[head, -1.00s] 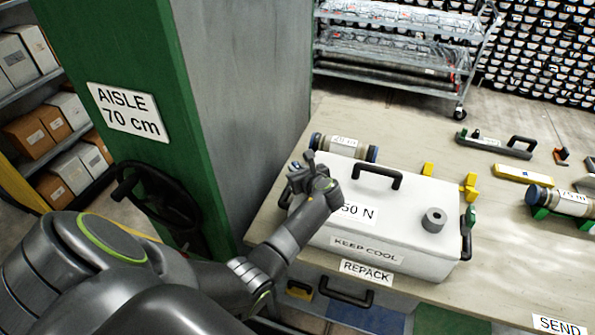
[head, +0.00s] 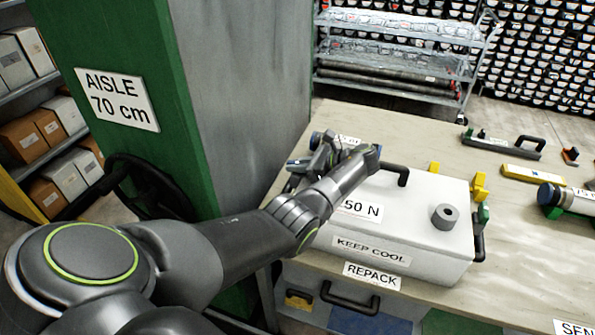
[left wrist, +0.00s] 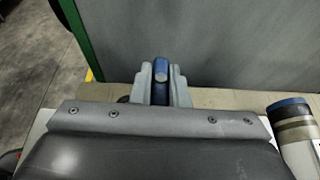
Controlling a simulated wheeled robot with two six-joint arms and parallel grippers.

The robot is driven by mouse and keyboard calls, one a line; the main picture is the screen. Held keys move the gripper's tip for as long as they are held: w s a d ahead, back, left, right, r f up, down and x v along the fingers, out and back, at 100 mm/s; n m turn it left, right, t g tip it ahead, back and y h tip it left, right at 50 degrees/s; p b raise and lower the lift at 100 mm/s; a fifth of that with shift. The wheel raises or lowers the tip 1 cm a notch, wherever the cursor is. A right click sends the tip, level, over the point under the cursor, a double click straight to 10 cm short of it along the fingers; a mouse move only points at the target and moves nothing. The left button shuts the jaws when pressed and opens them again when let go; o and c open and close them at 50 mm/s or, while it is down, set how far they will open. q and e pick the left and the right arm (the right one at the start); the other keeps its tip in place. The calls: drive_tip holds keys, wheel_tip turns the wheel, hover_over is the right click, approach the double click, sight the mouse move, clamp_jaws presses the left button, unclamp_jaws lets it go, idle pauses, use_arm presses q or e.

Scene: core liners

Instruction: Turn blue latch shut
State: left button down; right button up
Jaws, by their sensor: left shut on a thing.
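The white box (head: 410,225) labelled "KEEP COOL" stands on the bench, with its lid on. The blue latch (head: 297,162) is at the box's left end, partly hidden by my left gripper (head: 312,160). In the left wrist view the blue latch (left wrist: 160,66) stands between the two grey fingers of my left gripper (left wrist: 160,90), which is shut on it. The latch's lower part is hidden by the gripper body. My right gripper is not in view.
A blue-capped core liner (head: 345,141) lies behind the box; my arm partly covers it. A green column (head: 190,130) stands close on the left. A green latch (head: 483,213) is at the right end.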

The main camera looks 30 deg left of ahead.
use_arm(q)
drive_tip(key=shift+f+g, duration=0.1)
drive_tip(key=shift+g, duration=0.2)
drive_tip(key=c, duration=1.4)
unclamp_jaws()
drive_tip(key=b+v, duration=0.5)
drive_tip(key=v, duration=0.9)
drive_tip(key=b+v, duration=0.2)
drive_tip(key=b, duration=0.2)
drive_tip(key=shift+w+d, duration=0.15)
drive_tip(key=shift+d+r+b, duration=0.25)
drive_tip(key=shift+b, duration=0.25)
drive_tip(key=shift+d+r, duration=0.15)
drive_tip(key=shift+r, duration=0.05)
